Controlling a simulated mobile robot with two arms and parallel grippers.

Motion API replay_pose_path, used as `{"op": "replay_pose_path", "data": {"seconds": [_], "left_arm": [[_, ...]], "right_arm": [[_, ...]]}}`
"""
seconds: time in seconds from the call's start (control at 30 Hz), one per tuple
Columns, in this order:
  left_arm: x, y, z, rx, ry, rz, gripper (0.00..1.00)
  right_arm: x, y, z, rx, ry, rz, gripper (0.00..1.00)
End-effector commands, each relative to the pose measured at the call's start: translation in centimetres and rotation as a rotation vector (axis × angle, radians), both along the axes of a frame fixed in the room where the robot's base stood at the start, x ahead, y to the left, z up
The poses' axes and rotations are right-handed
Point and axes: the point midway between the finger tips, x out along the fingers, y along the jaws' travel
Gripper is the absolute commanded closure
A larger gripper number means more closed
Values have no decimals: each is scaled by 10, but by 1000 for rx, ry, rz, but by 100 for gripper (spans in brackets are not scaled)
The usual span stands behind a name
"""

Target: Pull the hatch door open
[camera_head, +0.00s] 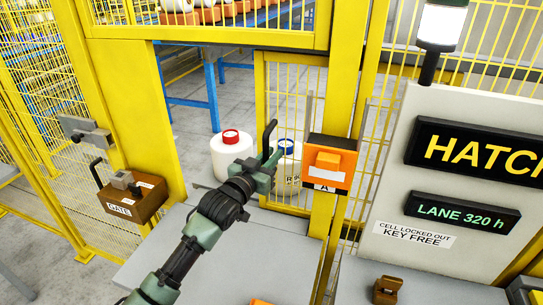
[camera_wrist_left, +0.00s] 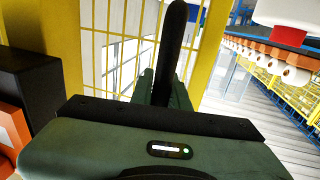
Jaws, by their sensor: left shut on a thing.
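The hatch door (camera_head: 259,95) is a yellow-framed panel with thin yellow bars, in the middle of the head view. An unbarred gap lies to its left, so it appears to stand at least partly open; the exact angle is hard to tell. My left gripper (camera_head: 267,163) is shut on the door's black upright handle (camera_head: 268,137). In the left wrist view the handle (camera_wrist_left: 172,48) rises from between the fingers (camera_wrist_left: 163,88), with yellow bars behind it. The gripper hides the handle's lower part. My right gripper is not in view.
An orange box marked A (camera_head: 330,160) is on the yellow post right of the door. Jugs with a red cap (camera_head: 231,158) and a blue cap (camera_head: 286,165) stand beyond the opening. A brown GATE box (camera_head: 132,200) is at left. A grey table (camera_head: 250,265) lies in front.

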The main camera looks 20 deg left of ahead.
Motion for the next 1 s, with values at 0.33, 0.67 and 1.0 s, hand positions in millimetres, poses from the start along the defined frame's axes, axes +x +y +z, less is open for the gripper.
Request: {"op": "replay_pose_path", "data": {"seconds": [0.33,0.67,1.0], "left_arm": [[0,0,0,0,0,0,100],[-1,-30,0,-7,1,-4,100],[-1,-46,0,0,1,-1,100]], "right_arm": [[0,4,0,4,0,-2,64],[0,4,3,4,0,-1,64],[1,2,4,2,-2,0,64]]}}
